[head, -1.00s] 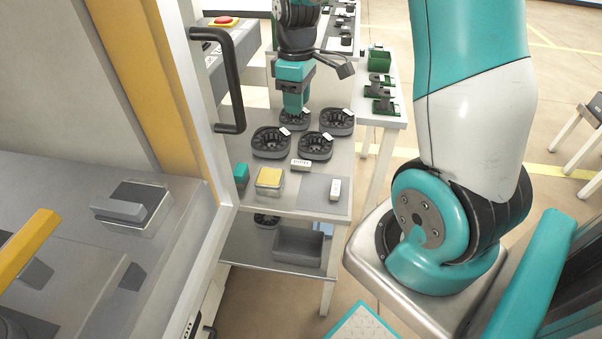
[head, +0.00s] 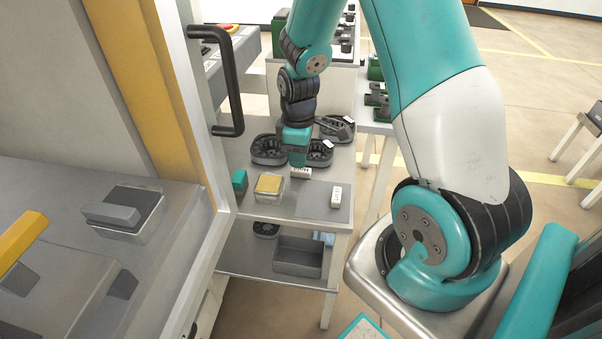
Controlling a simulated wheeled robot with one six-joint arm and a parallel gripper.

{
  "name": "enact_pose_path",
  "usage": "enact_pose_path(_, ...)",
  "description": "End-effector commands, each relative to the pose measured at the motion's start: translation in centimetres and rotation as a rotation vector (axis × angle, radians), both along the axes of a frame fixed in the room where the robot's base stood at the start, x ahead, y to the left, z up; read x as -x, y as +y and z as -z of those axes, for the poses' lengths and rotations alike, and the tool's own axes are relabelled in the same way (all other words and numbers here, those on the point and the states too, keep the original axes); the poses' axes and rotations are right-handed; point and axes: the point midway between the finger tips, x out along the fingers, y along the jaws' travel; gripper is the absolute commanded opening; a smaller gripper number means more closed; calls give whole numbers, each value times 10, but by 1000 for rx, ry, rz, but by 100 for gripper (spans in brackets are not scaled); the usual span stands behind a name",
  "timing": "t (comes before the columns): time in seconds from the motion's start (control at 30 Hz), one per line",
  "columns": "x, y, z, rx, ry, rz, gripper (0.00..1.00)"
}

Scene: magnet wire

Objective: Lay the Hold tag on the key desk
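A small white block-like tag (head: 301,173) with dark marks on its face lies on the bench top. A second white tag (head: 336,197) lies on a grey mat (head: 313,206) at the bench's front right. The lettering is too small to tell which is the Hold tag. My gripper (head: 297,162) points down just above and behind the first tag; contact and finger opening cannot be made out. A desk with a red button (head: 228,28) stands at the back left, partly behind the door frame; I cannot tell whether it is the key desk.
A yellow-topped clear box (head: 269,187) and a teal block (head: 239,182) are left of the tags. A black door handle (head: 232,90) juts out at left. A grey bin (head: 298,257) sits on the lower shelf.

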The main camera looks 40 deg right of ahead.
Motion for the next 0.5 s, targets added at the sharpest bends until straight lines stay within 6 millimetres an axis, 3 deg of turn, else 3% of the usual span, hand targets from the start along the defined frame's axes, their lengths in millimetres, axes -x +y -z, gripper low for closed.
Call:
enact_pose_path(0.2, 5, -2, 35, -1, 5, 0, 34)
enact_pose_path(0.5, 5, -2, 43, 0, 1, 0, 34)
